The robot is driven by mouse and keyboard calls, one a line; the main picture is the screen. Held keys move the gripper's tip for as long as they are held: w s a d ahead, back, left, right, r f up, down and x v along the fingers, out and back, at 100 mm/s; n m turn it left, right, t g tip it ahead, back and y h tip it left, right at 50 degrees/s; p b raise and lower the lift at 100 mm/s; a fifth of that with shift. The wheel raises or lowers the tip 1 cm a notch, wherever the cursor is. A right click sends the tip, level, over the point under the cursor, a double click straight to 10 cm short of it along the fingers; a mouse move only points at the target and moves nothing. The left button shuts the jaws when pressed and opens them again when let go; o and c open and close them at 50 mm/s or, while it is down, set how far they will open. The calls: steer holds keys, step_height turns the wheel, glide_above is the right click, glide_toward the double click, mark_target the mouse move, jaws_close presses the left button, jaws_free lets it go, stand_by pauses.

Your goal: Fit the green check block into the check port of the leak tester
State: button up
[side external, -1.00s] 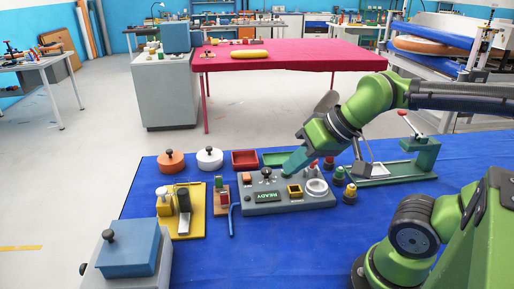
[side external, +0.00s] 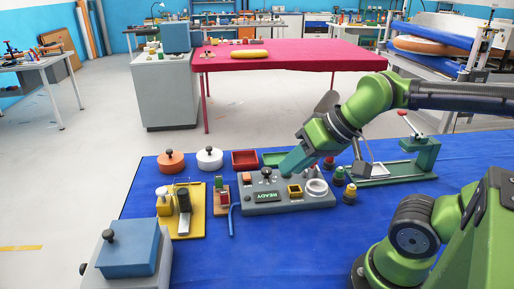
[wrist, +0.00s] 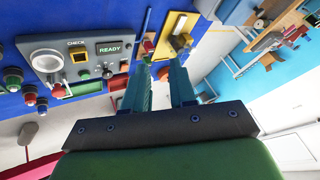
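The leak tester (side external: 275,207) is a grey box with a lit READY display, in the middle of the blue mat. Its check port (side external: 294,191) is a yellow-rimmed square with a dark opening, under the word CHECK in the wrist view (wrist: 80,57). A small green block (side external: 218,183), apparently the check block, stands on a wooden holder with a red piece, left of the tester. My gripper (side external: 286,170) hangs over the tester's back edge. In the wrist view its two teal fingers (wrist: 160,72) are apart with nothing between them.
A yellow fixture (side external: 192,222) and a blue hose (side external: 231,220) flank the wooden holder. A red tray (side external: 245,160) and green tray (side external: 274,158) lie behind the tester. Several knobs and a green press (side external: 424,155) stand right.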

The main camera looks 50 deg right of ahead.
steer(key=o, duration=0.5)
steer(key=m+g+h, duration=0.2)
steer(key=m+g, duration=0.3)
steer(key=g, duration=0.2)
glide_above(218, 177)
step_height(218, 177, down, 4)
step_height(218, 177, down, 17)
